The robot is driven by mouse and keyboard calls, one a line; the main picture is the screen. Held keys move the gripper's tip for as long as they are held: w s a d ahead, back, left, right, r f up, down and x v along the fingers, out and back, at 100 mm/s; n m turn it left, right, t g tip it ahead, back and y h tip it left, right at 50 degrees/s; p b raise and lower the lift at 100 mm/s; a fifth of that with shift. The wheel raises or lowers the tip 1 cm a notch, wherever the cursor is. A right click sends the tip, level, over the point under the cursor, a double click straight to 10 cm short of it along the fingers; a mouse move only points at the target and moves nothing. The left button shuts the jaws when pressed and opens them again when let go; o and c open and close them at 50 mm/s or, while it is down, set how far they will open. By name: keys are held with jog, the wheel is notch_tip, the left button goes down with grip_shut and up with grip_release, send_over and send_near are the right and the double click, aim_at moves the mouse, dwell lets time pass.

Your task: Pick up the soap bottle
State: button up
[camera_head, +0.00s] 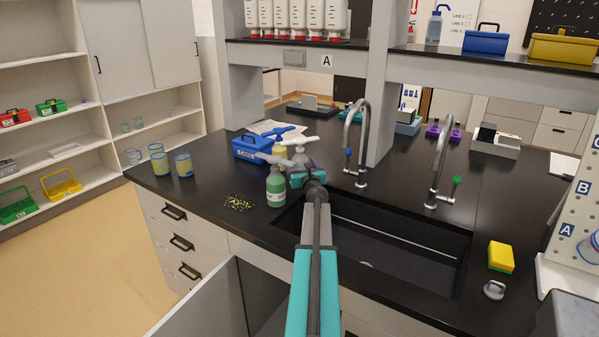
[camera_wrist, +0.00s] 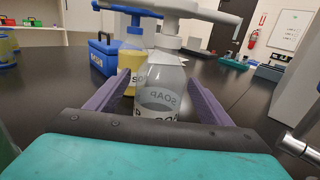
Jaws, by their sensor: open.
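A clear soap bottle (camera_wrist: 160,95) with a grey-white pump and a SOAP label stands upright between the purple fingers of my open gripper (camera_wrist: 158,78) in the wrist view. Dark gaps show beside it, and its lower part is hidden by my gripper. In the head view this bottle (camera_head: 300,158) is partly hidden behind my gripper (camera_head: 312,167). A green bottle (camera_head: 276,190) with a grey pump stands at the sink's left corner. A yellow bottle (camera_wrist: 132,63) with a blue pump stands behind the clear one.
A blue toolbox (camera_head: 252,147) stands behind the bottles. Several yellow-blue cups (camera_head: 183,165) stand at the left, with scattered grains (camera_head: 238,202) on the counter. The sink (camera_head: 400,235) and its tall taps (camera_head: 439,170) lie to the right. A yellow sponge (camera_head: 500,257) is farther right.

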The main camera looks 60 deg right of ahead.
aim_at(302, 143)
dwell(0.4)
jog(key=c, duration=1.6)
jog(key=shift+r, duration=0.2)
jog(key=shift+r+p, duration=1.1)
jog(key=shift+r, duration=3.75)
